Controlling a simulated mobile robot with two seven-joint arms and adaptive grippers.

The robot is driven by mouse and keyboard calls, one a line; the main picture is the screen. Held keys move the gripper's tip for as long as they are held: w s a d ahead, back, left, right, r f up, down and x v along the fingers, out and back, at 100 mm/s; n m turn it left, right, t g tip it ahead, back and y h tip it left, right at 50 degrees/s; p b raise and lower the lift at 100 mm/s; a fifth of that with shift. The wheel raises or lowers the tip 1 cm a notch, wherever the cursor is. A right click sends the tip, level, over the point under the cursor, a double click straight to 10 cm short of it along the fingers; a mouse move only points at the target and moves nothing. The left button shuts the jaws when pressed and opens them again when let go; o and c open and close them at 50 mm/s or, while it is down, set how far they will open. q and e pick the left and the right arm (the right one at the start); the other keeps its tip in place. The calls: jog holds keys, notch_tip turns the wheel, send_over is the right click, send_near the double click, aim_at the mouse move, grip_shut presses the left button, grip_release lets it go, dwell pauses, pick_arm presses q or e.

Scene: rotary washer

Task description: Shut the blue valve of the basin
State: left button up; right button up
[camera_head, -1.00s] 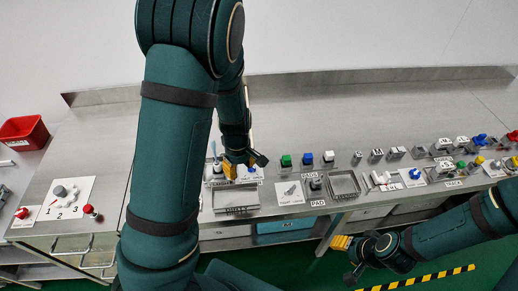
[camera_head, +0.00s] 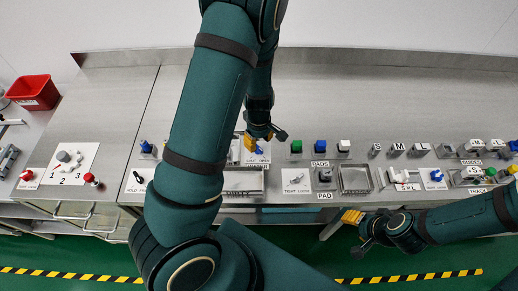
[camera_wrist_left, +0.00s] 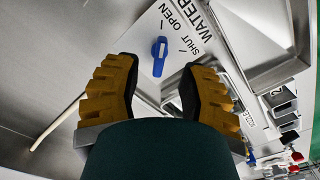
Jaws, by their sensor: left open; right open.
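The blue valve (camera_wrist_left: 158,57) sits on a white plate marked OPEN, SHUT and WATER in the left wrist view. Its handle lies nearly upright in that picture. The valve also shows small in the head view (camera_head: 259,150). The metal basin (camera_head: 243,192) is just below it there, partly behind my left arm; its rim shows at the upper right of the wrist view (camera_wrist_left: 297,62). My left gripper (camera_wrist_left: 158,82) is open and empty. The valve appears beyond the gap between its fingers, with no visible contact. My right gripper (camera_head: 353,217) is open and empty near the counter's front edge.
A switch plate (camera_head: 296,181), a second tray (camera_head: 355,180) and green, blue and white blocks stand right of the basin. A dial plate (camera_head: 70,163) and a red bin (camera_head: 33,92) are at the left. The back of the counter is clear.

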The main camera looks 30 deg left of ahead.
aim_at(259, 148)
pick_arm(q)
jog(key=shift+f+b, duration=0.3)
jog(key=shift+f, duration=1.95)
grip_shut()
